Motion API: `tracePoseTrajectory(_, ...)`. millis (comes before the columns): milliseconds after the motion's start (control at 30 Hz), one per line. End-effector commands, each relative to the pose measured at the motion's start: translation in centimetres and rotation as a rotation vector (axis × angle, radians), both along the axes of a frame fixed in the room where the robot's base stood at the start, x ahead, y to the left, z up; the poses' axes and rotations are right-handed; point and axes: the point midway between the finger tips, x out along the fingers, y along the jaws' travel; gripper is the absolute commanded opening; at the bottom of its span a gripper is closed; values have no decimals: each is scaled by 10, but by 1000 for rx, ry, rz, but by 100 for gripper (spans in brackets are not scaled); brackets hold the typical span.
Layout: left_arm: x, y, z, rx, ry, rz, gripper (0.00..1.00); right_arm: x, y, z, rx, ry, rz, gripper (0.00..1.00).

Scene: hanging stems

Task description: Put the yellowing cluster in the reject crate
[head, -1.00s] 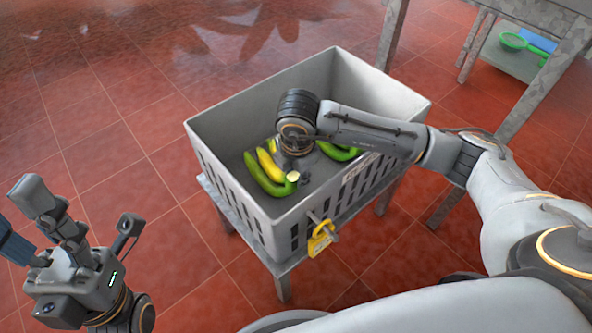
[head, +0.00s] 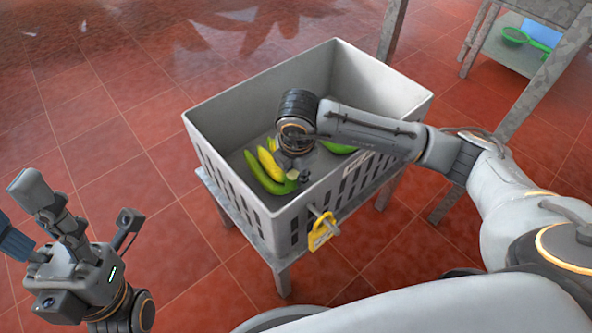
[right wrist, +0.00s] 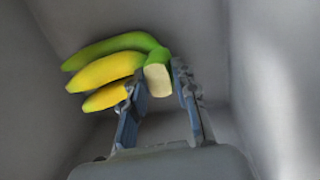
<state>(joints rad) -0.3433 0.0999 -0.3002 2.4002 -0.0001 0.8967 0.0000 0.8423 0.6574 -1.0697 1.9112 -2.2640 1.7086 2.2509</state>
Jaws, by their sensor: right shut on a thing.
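The yellowing cluster (head: 266,168), with one green finger and yellow ones beside it, is low inside the grey reject crate (head: 232,105). My right gripper (head: 294,173) reaches down into the crate and is shut on the cluster's pale cut stem. The right wrist view shows the cluster (right wrist: 105,70) to the left of the fingers (right wrist: 157,76), with the stem between them. I cannot tell whether the cluster touches the crate floor. My left gripper (head: 22,212) is open and empty at the far left, away from the crate.
Another green piece (head: 338,148) shows in the crate, partly behind my right arm. The crate stands on a metal stand (head: 283,275). A metal table (head: 540,85) with a green item (head: 515,37) below is at upper right.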

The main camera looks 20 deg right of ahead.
Motion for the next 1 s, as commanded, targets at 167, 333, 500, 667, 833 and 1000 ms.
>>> tracePoseTrajectory(167,1,0,0,1,-7,0,50,1,1,-2,3,-5,0,0)
tracePoseTrajectory(333,2,-1,-2,3,-5,-1,50,1,1,-5,3,-5,0,0)
tracePoseTrajectory(500,3,-1,0,5,-6,0,50,1,1,-5,3,-4,1,51)
tracePoseTrajectory(667,2,-1,1,3,-9,0,50,1,0,-6,1,-3,0,55)
tracePoseTrajectory(833,0,1,3,-4,-22,3,50,-1,0,-8,-1,4,0,55)
tracePoseTrajectory(1000,1,0,2,-2,-18,3,50,-2,1,9,1,-1,1,55)
